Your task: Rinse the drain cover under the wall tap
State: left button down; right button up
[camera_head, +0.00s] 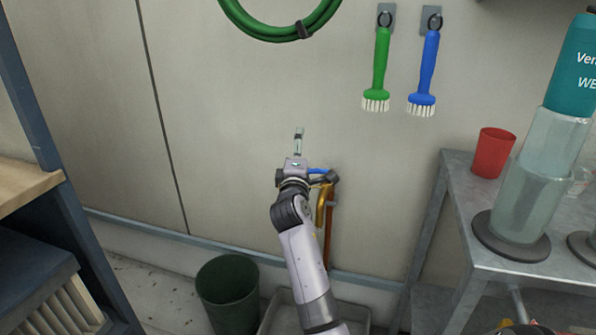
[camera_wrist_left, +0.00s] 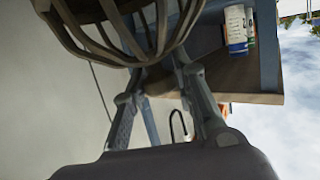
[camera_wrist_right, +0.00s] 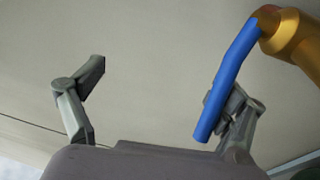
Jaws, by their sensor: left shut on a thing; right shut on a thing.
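The wall tap (camera_head: 321,205) is brass, low on the wall in the head view, with a blue lever (camera_head: 318,171). My right gripper (camera_head: 306,160) is up at the tap's lever. In the right wrist view its fingers (camera_wrist_right: 163,85) stand well apart, and the blue lever (camera_wrist_right: 230,75) lies against the finger at right, with the brass tap body (camera_wrist_right: 298,42) behind. The drain cover (camera_wrist_left: 115,53), a dull brown dome of curved bars, shows in the left wrist view. My left gripper (camera_wrist_left: 160,75) is shut on it; both are out of the head view.
A dark green bucket (camera_head: 228,295) and a grey basin (camera_head: 282,318) stand below the tap. A metal table (camera_head: 515,275) with a red cup (camera_head: 492,152) and a clear dispenser is at right. Shelving (camera_head: 60,185) is at left. Brushes and a green hose hang above.

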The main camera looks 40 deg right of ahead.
jog(key=shift+s+a+r+p, duration=0.15)
jog(key=shift+s+a+r, duration=0.2)
jog(key=shift+s+a, duration=0.35)
jog(key=shift+s+a+r+p, duration=0.15)
jog(key=shift+s+a+r, duration=0.2)
jog(key=shift+s+a, duration=0.35)
jog(key=shift+c, duration=1.1)
jog(key=shift+f+v, duration=0.25)
jog(key=shift+v, duration=1.05)
jog(key=c, duration=0.3)
jog(key=shift+v, duration=1.15)
jog(key=shift+c, duration=0.7)
jog(key=shift+o, duration=0.3)
jog(key=shift+v, duration=1.1)
jog(key=shift+s+a+r, duration=0.15)
jog(key=shift+s+a, duration=0.15)
jog(key=shift+s, duration=0.1)
jog(key=shift+c, duration=1.4)
jog(key=shift+s+a+f, duration=0.15)
jog(key=shift+s+f, duration=0.1)
jog(key=shift+f, duration=0.15)
jog(key=shift+c, duration=0.3)
